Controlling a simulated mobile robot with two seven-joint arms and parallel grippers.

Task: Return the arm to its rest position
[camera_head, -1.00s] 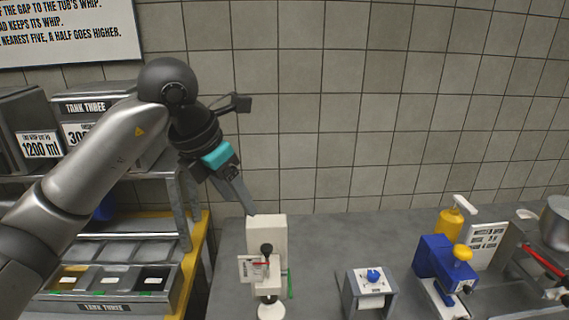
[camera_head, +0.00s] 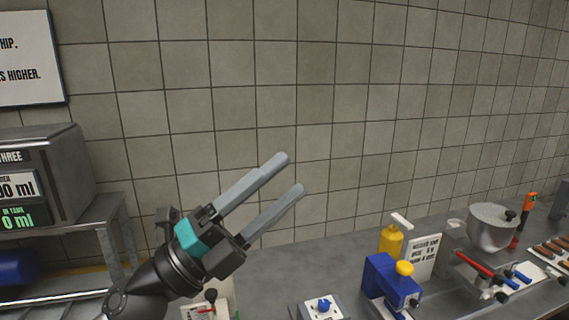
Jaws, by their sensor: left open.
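My left gripper (camera_head: 292,173) is in the lower middle of the head view, at the end of my left arm, which comes up from the bottom left. Its two grey fingers are parallel and apart, pointing up and to the right toward the tiled wall. Nothing is between them. The fingers show against the wall, above the counter. The wrist partly covers a cream machine (camera_head: 192,313) at the bottom edge. My right gripper is not in view.
The grey counter (camera_head: 345,262) holds a box with a blue knob (camera_head: 323,306), a blue device (camera_head: 388,282), a yellow bottle (camera_head: 391,240), a printed card (camera_head: 422,257) and a metal pot (camera_head: 490,230). A tank (camera_head: 70,165) stands on a shelf at left.

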